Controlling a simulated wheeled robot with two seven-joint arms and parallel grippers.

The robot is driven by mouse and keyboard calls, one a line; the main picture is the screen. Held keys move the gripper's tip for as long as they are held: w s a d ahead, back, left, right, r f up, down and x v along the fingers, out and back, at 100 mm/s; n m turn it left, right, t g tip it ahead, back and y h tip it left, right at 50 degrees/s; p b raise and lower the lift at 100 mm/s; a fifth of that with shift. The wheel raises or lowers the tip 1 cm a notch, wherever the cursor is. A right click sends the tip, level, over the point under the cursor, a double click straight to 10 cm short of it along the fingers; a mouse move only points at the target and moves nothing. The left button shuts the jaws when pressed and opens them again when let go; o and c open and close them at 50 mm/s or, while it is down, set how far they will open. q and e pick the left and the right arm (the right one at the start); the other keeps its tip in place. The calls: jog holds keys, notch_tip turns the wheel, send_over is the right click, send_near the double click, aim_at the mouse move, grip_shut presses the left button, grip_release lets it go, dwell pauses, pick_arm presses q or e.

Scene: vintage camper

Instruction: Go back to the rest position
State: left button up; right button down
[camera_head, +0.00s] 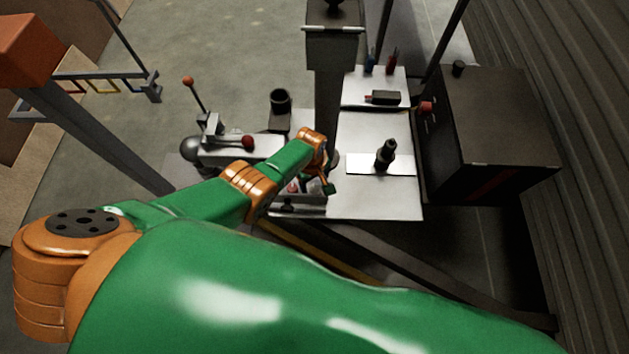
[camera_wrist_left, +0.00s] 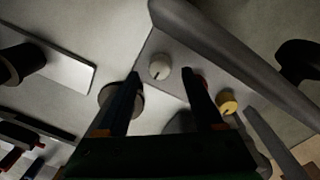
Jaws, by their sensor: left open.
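My left arm reaches across the head view, and its gripper (camera_head: 328,187) is near the front left edge of the white worktop (camera_head: 385,200). In the left wrist view the two dark fingers (camera_wrist_left: 165,85) are spread apart with nothing held between them. A round white knob-like piece (camera_wrist_left: 159,68) shows beyond the fingertips, and a yellow one (camera_wrist_left: 228,103) is to the right of the right finger. A shallow tray (camera_head: 300,198) with small items lies beside the gripper. My arm hides part of that area. My right gripper is not in view.
A dark upright object (camera_head: 386,154) stands on a white plate on the worktop. A black cabinet (camera_head: 490,125) stands to the right. A machine with a red-knobbed lever (camera_head: 188,82) is behind my forearm. A grey post frame (camera_head: 90,130) is at left. Floor shows open at upper left.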

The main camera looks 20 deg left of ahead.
pick_arm(q)
notch_tip(320, 180, up, 5)
jog(key=p, duration=0.2)
jog(key=shift+s+a+p, duration=0.1)
jog(key=shift+p, duration=0.2)
jog(key=shift+f, duration=0.1)
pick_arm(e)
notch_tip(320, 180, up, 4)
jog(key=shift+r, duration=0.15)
